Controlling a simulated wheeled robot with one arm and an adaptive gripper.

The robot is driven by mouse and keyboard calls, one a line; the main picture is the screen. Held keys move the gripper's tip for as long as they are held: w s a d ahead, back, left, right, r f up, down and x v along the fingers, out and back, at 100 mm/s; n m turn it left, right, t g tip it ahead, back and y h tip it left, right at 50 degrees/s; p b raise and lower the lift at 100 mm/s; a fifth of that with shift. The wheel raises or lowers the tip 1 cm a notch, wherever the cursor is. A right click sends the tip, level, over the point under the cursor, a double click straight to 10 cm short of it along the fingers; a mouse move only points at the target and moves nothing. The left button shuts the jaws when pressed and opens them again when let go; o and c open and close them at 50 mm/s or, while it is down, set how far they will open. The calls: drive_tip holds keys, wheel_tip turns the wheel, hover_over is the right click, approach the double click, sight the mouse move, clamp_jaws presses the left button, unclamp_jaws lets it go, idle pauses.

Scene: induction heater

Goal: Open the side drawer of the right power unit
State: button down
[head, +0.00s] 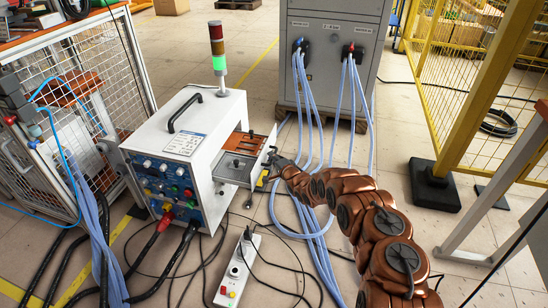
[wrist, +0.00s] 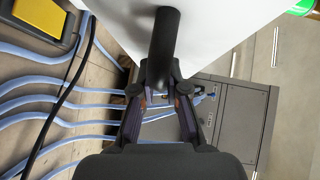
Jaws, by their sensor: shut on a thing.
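The power unit (head: 188,140) is a white box with a blue control panel, standing on the floor left of centre in the head view. Its side drawer (head: 262,152) stands out to the right, with grey and brown parts showing inside. My gripper (head: 273,168) is at the drawer's front. In the wrist view my gripper (wrist: 161,92) is shut on the black bar handle (wrist: 164,45) of the white drawer front (wrist: 215,28). The fingertips partly hide the handle's near end.
A grey cabinet (head: 328,55) with blue hoses stands behind. A power strip (head: 237,268) and black cables lie on the floor in front. A yellow fence post (head: 490,80) with a black foot is at right. A mesh cart (head: 75,90) is at left.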

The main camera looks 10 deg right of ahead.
drive_tip(key=c, duration=1.2)
unclamp_jaws()
drive_tip(key=shift+v, duration=6)
